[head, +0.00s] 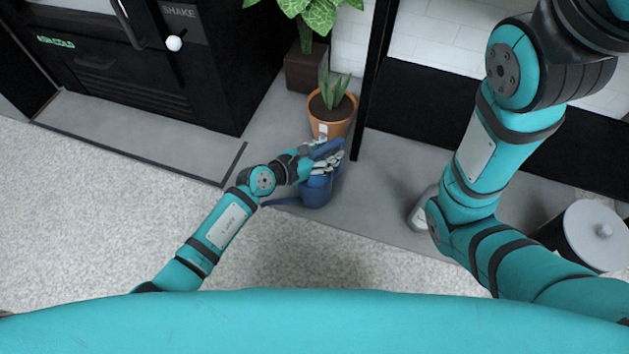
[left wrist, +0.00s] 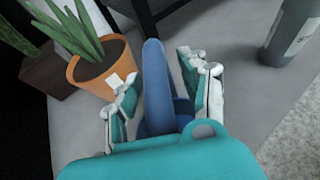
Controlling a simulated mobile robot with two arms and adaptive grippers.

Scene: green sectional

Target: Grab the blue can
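The blue can (head: 316,193) is a watering can standing on the grey floor strip in the head view, just in front of a potted plant. Its upright blue handle (left wrist: 157,85) shows in the left wrist view. My left gripper (head: 328,160) is at the top of the can, with its fingers on both sides of the handle. The fingers look open, with narrow gaps to the handle. My own teal wrist hides the can's lower part in the wrist view. My right arm crosses the right of the head view; its gripper is out of view.
An orange pot (head: 331,118) with a spiky plant stands right behind the can. A dark square planter (head: 307,70) is farther back. A thin black post (head: 372,80) rises beside the can. A grey bottle-like object (left wrist: 292,30) and a lidded bin (head: 597,236) stand to the right.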

